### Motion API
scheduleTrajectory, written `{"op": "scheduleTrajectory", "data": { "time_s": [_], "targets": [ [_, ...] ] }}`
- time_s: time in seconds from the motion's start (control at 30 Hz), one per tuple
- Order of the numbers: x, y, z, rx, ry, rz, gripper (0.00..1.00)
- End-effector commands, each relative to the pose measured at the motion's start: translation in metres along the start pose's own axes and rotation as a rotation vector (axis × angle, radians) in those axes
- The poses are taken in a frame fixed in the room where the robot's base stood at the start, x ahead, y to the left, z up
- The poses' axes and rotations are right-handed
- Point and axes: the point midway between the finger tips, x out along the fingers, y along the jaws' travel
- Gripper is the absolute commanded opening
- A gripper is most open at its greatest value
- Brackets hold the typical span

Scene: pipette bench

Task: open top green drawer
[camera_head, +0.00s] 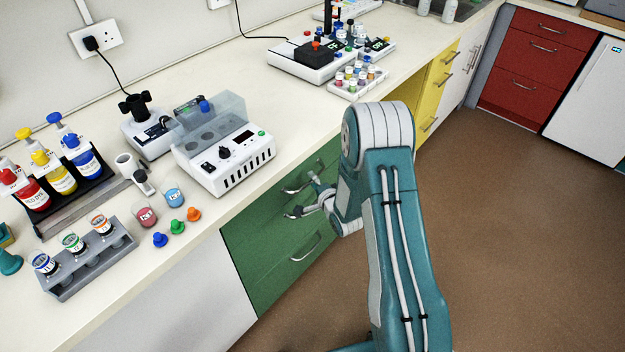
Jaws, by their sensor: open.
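The green drawer unit (262,268) sits under the white counter, its drawers looking closed. The top green drawer (265,217) has a curved metal handle (295,187) near its upper edge. My gripper (306,196) is in front of the upper part of the unit, at the end of my teal and white arm. Its fingers are open and close to the top handle. The fingers and wrist partly cover the handles, and I cannot tell whether they touch. A lower handle (306,248) shows clear below my gripper. My arm hides the right part of the unit.
A white centrifuge-like device (225,160) stands on the counter (195,235) above the drawers. Small colored caps and labelled cups lie near the counter edge, left of it. Yellow drawers (437,88) are beyond my arm, red drawers (535,60) at the far right. The brown floor is clear.

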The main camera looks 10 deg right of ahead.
Motion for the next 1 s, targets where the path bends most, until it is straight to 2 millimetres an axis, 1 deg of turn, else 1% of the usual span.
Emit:
{"op": "scheduleTrajectory", "data": {
  "time_s": [0.03,0.13,0.4,0.43,0.47,0.5,0.53,1.0],
  "targets": [
    [0.0050,0.0004,0.0003,0.000,0.000,0.001,0.50],
    [0.0108,0.0004,0.0000,0.000,0.001,0.000,0.50],
    [0.0125,0.0002,-0.0002,0.000,0.001,0.001,0.50],
    [0.0125,0.0002,-0.0002,0.000,0.001,0.001,0.41],
    [0.0125,0.0002,-0.0002,0.000,0.001,0.001,0.28],
    [0.0124,0.0001,-0.0002,0.000,0.001,0.001,0.10],
    [0.0124,0.0001,-0.0002,0.000,0.001,0.001,0.00],
    [0.0117,0.0021,-0.0005,0.001,0.001,0.005,0.00]
  ]
}}
